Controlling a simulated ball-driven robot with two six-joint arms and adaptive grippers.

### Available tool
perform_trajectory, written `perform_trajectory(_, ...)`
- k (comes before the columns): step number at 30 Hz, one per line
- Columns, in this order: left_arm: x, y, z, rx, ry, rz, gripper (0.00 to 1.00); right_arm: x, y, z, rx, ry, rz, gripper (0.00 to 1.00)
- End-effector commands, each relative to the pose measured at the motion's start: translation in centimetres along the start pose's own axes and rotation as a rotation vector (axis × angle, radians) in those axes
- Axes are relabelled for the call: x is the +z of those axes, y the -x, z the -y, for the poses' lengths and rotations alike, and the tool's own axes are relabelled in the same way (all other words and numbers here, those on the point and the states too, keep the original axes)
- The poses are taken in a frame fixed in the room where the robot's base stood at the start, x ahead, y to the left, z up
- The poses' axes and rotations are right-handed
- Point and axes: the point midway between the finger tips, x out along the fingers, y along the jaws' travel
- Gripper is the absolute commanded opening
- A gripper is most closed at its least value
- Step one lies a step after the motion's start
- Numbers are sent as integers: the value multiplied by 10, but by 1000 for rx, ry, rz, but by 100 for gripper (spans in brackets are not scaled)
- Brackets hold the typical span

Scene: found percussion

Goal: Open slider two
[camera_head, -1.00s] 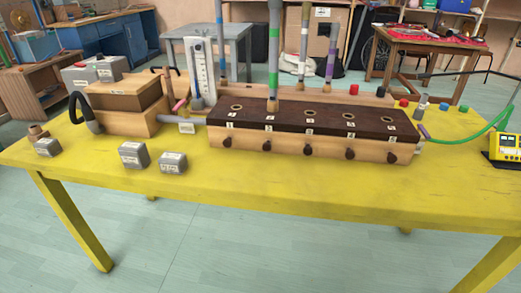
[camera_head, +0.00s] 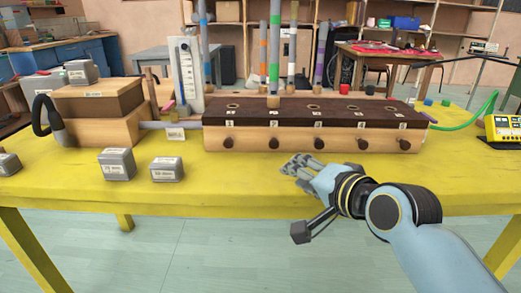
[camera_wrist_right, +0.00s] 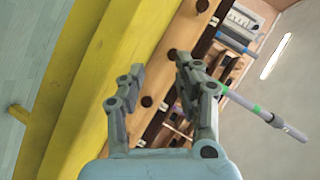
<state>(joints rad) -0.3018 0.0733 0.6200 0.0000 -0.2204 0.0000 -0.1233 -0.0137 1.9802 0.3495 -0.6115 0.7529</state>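A long wooden box with a dark top (camera_head: 312,110) stands on the yellow table. Several dark round slider knobs line its front. The second knob from the left (camera_head: 273,143) is pushed in no visible way differently from its neighbours. The number labels above are too small to read surely. My right gripper (camera_head: 296,164) is in front of the box, low over the table, apart from the knobs. In the right wrist view my right gripper (camera_wrist_right: 160,68) is open and empty. A knob (camera_wrist_right: 172,53) shows beyond its fingertips. My left gripper is out of view.
Grey blocks (camera_head: 117,164) and (camera_head: 166,169) sit on the table (camera_head: 240,185) at front left. Wooden bellows boxes (camera_head: 97,118) stand left. A green-banded pipe (camera_head: 274,75) rises from the box. A yellow meter (camera_head: 505,130) sits right. The table's front edge is near my arm.

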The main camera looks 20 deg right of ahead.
Motion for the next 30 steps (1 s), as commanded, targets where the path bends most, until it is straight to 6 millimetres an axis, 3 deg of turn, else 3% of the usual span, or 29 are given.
perform_trajectory(6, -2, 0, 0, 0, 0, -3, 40, -34, -33, 50, -202, -282, -117, 33)
perform_trajectory(11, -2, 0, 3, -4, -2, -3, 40, -52, -44, 71, -306, -429, -167, 33)
perform_trajectory(16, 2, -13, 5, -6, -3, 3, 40, -48, -52, 58, -322, -459, -175, 33)
perform_trajectory(23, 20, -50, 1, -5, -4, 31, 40, -26, -70, 12, -317, -456, -174, 33)
perform_trajectory(26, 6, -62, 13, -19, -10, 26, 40, -18, -77, -6, -316, -456, -173, 33)
perform_trajectory(30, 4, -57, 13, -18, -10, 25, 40, -31, -105, 14, -324, -453, -175, 33)
